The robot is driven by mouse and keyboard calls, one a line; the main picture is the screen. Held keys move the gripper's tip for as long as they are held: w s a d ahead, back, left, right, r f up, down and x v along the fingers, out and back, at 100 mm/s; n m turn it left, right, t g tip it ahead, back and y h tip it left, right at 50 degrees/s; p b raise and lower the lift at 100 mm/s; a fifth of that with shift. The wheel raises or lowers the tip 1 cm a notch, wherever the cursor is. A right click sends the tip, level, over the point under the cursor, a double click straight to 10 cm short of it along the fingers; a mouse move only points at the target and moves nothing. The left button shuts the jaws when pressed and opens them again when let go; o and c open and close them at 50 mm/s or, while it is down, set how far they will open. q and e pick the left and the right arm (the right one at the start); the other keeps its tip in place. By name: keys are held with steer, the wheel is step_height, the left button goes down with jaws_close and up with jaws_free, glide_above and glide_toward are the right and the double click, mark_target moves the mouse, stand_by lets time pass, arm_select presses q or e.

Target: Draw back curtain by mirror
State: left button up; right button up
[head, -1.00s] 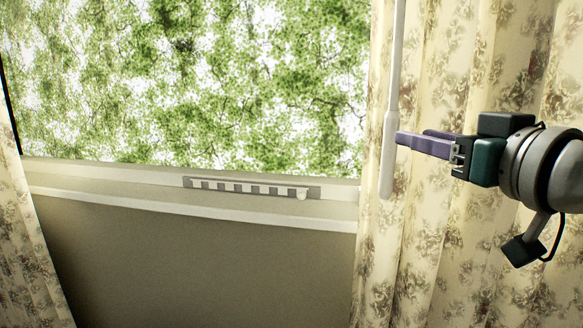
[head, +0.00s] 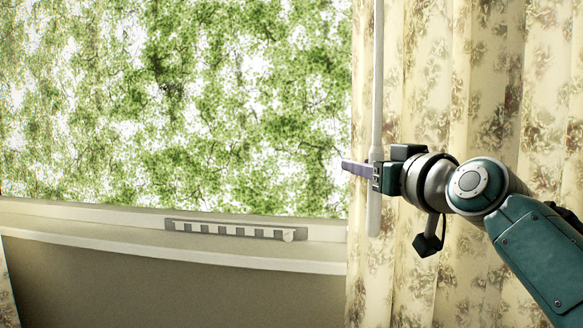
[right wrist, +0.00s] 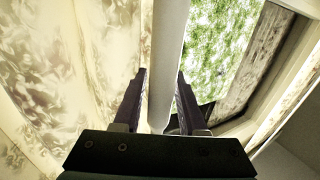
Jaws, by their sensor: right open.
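A cream floral curtain (head: 460,80) hangs at the right side of the window in the head view. A white pull rod (head: 377,90) hangs upright along its left edge. My right gripper (head: 350,168) points left at the rod's lower part. In the right wrist view, the open fingers of the gripper (right wrist: 162,85) stand on either side of the rod (right wrist: 170,45), with curtain folds (right wrist: 40,60) to the left. I cannot tell whether a finger touches the rod. No mirror shows. My left gripper is not in view.
The window (head: 180,100) shows green foliage outside. A pale sill (head: 90,232) runs below it and carries a grey slotted strip (head: 230,230). A bit of another floral curtain (head: 8,300) shows at the lower left edge. The space before the window is clear.

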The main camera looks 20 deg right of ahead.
steer(key=shift+c, duration=0.2)
jaws_close()
stand_by(1.3)
